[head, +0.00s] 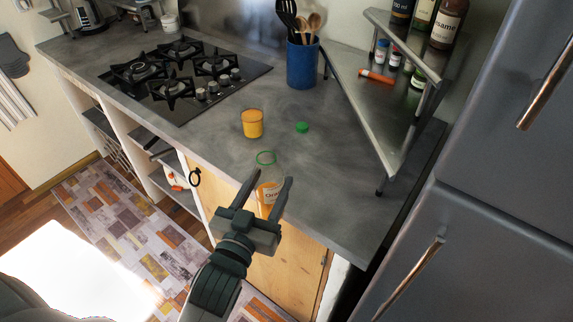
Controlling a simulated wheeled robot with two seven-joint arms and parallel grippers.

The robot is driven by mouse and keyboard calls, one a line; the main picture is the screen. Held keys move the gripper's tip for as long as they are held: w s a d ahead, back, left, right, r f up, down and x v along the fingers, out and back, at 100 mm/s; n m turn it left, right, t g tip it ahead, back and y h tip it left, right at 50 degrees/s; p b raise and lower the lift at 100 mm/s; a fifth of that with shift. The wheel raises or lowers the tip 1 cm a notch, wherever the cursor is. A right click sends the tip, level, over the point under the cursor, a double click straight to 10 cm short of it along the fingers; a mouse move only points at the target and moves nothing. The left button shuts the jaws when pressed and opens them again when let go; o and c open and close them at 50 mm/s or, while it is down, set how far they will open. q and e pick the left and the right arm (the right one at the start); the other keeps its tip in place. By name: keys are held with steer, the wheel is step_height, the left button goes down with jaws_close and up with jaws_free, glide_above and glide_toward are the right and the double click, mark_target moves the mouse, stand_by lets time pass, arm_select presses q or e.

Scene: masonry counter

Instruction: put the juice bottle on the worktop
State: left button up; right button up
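The juice bottle (269,192) holds orange juice, has a label and has an uncapped green-ringed neck. It is about upright near the front edge of the worktop (335,190). My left gripper (271,178) has one finger on each side of the bottle and appears shut on it. The gripper hides the bottle's base, so I cannot tell whether it touches the worktop. My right gripper is not in view.
A glass of orange juice (252,124) and a green cap (302,127) are on the worktop behind the bottle. A gas hob (185,75) is at left. A blue utensil holder (301,65) and a corner shelf (385,130) stand behind. Worktop right of the bottle is clear.

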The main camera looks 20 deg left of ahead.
arm_select(q)
steer(key=w+d+r+m+h+p, duration=0.1)
steer(key=w+d+r+h+p, duration=0.1)
steer(key=w+d+r, duration=0.5)
step_height(320, 180, up, 2)
steer(key=shift+w+d+r+m+p, duration=0.1)
steer(key=shift+w+d+m+p, duration=0.25)
steer(key=shift+w+p, duration=0.7)
steer(key=shift+w, duration=0.25)
steer(key=w+a+f+p, duration=0.2)
steer(key=w+a+f, duration=0.5)
steer(key=a, duration=0.2)
steer(key=shift+w+p, duration=0.15)
steer(key=shift+p, duration=0.25)
